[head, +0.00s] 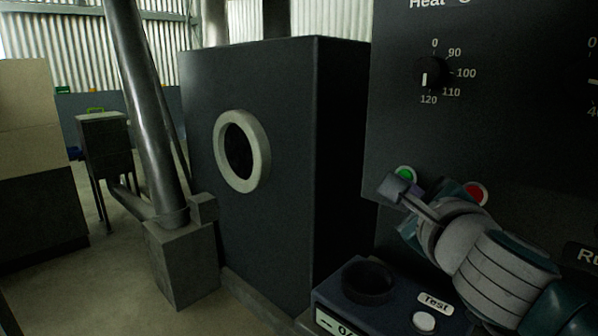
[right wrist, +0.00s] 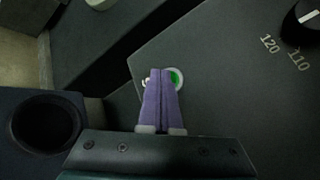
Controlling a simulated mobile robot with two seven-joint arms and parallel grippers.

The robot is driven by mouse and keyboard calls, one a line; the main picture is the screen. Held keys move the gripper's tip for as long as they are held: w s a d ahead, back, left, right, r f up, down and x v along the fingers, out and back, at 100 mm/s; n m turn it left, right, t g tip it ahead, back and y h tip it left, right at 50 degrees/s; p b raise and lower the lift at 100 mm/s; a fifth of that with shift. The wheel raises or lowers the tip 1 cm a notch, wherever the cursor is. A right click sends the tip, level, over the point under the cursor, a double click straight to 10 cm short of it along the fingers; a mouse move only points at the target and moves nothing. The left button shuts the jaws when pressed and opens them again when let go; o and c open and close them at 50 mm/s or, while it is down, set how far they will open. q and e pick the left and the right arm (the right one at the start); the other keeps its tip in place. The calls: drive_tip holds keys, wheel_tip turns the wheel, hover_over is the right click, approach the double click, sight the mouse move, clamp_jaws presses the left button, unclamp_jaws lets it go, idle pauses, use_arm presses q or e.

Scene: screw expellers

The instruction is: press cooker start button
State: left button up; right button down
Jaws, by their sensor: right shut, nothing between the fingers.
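The cooker's dark control panel (head: 470,120) fills the right of the head view. A green button (head: 406,173) with a pale ring sits low on it, left of a red button (head: 476,193). My right gripper (head: 392,188) is shut and empty, its tips just below and left of the green button in the head view. In the right wrist view the shut purple fingers (right wrist: 160,72) point at the green button (right wrist: 176,77) and partly cover it. I cannot tell whether the tips touch it. My left gripper is not in view.
A dial (head: 432,74) marked up to 120 is above the buttons. Below stands a dark box with a round opening (head: 368,280) and a white button (head: 424,321) labelled Test. A large dark cabinet with a ringed hole (head: 262,150) stands left.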

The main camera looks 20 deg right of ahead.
drive_tip(key=shift+w+d, duration=0.15)
drive_tip(key=shift+d, duration=0.25)
idle(0.6)
drive_tip(key=shift+s+a+p, duration=0.35)
drive_tip(key=shift+a, duration=0.4)
drive_tip(key=shift+a, duration=0.1)
drive_tip(key=a, duration=0.1)
drive_tip(key=s+a, duration=0.1)
drive_tip(key=a, duration=0.1)
drive_tip(key=s+a, duration=0.1)
drive_tip(key=shift+a, duration=0.25)
idle(0.7)
